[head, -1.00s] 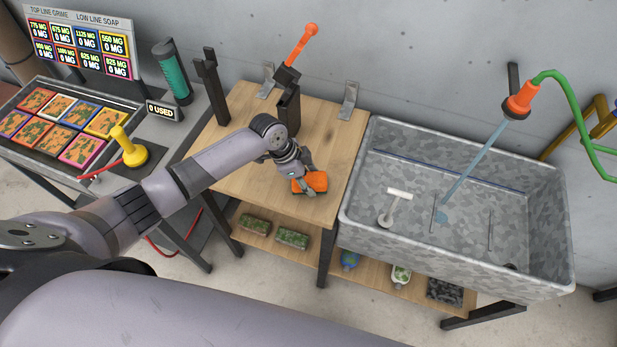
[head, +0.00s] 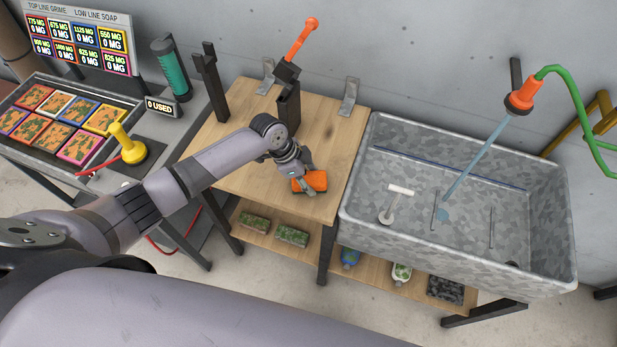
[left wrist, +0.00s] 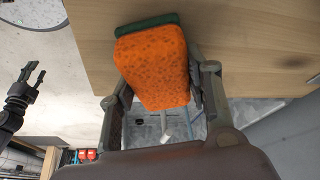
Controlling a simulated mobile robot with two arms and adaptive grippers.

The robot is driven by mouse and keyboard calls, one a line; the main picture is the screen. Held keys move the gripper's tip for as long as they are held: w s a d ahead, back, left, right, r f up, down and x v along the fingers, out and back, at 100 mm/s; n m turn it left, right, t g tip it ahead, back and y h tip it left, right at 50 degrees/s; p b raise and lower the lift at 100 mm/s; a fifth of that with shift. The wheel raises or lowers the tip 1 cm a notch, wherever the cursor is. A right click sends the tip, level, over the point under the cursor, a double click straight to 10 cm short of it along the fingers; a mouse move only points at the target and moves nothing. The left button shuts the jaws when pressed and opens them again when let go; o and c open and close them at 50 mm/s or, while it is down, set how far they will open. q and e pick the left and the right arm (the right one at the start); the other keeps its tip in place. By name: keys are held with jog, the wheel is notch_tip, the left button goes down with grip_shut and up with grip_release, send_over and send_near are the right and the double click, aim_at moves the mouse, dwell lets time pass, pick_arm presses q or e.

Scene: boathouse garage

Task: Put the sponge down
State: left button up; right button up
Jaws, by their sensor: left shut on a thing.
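The orange sponge (head: 314,181) is at my left gripper (head: 303,180), over the wooden table top (head: 262,183) near its front right part. In the left wrist view the sponge (left wrist: 155,70) sits between the two fingers of my left gripper (left wrist: 157,85), with a dark green layer on its far side. My left gripper is shut on it. Whether the sponge touches the table top is hard to tell. A dark gripper (left wrist: 28,88) shows at the left edge of the left wrist view, with its fingers apart and nothing between them.
A grey speckled sink (head: 354,205) with a water stream stands right of the table. A dark holder with an orange-handled tool (head: 301,38) stands at the table's back. Green sponges (head: 292,236) lie on the lower shelf. A panel of coloured tiles (head: 70,142) is at left. Bare wood surrounds the gripper.

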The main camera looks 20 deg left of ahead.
pick_arm(q)
jog(key=shift+f, duration=0.25)
jog(key=o, duration=1.2)
jog(key=shift+r, duration=0.1)
jog(key=v, duration=1.1)
jog(key=shift+s+a+r, duration=0.1)
jog(key=shift+a+r, duration=0.15)
jog(key=shift+r, duration=0.05)
grip_shut()
dwell(0.6)
